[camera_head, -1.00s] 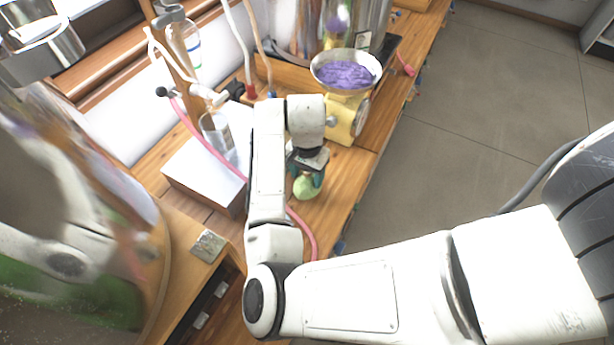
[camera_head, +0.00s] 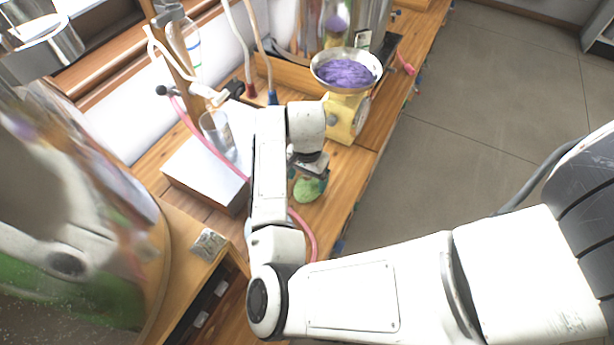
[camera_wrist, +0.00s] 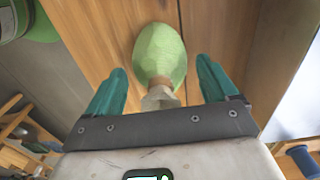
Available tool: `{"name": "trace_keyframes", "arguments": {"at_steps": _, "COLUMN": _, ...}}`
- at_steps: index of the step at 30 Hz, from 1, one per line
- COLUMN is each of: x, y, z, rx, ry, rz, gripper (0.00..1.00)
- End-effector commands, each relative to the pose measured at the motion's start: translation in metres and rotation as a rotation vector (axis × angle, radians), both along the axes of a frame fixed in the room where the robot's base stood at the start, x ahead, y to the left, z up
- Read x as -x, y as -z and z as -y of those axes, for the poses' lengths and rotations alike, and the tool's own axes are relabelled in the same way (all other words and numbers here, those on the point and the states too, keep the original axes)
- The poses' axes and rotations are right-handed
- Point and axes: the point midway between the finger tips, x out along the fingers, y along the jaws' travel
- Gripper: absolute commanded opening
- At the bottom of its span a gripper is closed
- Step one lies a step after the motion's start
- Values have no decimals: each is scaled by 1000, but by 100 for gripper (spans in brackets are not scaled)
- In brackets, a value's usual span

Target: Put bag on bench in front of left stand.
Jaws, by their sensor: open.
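A small green bag (camera_head: 310,190) with a tied neck sits on the wooden bench (camera_head: 333,190), partly hidden by my arm in the head view. In the wrist view the bag (camera_wrist: 160,52) shows whole, with its pale neck toward my palm. My gripper (camera_wrist: 160,66) is open, its teal fingers on either side of the bag's neck with gaps on both sides. The bag's round end reaches past the fingertips. A wooden upright stand (camera_head: 174,50) rises at the left; whether it is the left stand I cannot tell.
A yellow scale (camera_head: 345,118) with a pan of purple material stands behind the bag. A pink hose (camera_head: 303,228) runs under my arm. Floor lies beyond the bench's right edge.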

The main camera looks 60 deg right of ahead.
Motion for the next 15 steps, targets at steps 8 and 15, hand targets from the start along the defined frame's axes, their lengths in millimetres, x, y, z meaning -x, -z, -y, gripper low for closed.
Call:
{"name": "trace_keyframes", "arguments": {"at_steps": 8, "x": -1, "y": -29, "z": 1, "rx": 2, "ry": 1, "rz": 3, "gripper": 86}}
{"name": "trace_keyframes", "arguments": {"at_steps": 15, "x": -1, "y": -79, "z": 1, "rx": 1, "ry": 3, "rz": 3, "gripper": 86}}
